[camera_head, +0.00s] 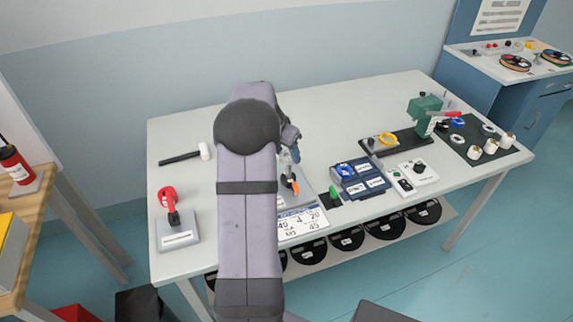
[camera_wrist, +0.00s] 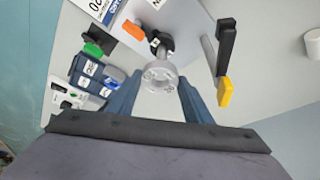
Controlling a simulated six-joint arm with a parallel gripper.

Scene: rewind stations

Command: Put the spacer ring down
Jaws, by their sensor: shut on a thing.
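The spacer ring is a pale grey ring (camera_wrist: 149,77) with a hole in its middle, seen in the wrist view. My gripper (camera_wrist: 160,79) is shut on it, with one blue-grey finger on each side. I cannot tell whether the ring touches the plate or post. In the head view, my own arm hides most of the gripper and the ring.
A black lever with a yellow tip (camera_wrist: 225,65) stands close to the right finger. A blue tray (camera_head: 362,184), white switch box (camera_head: 415,177) and green machine (camera_head: 424,112) lie right.

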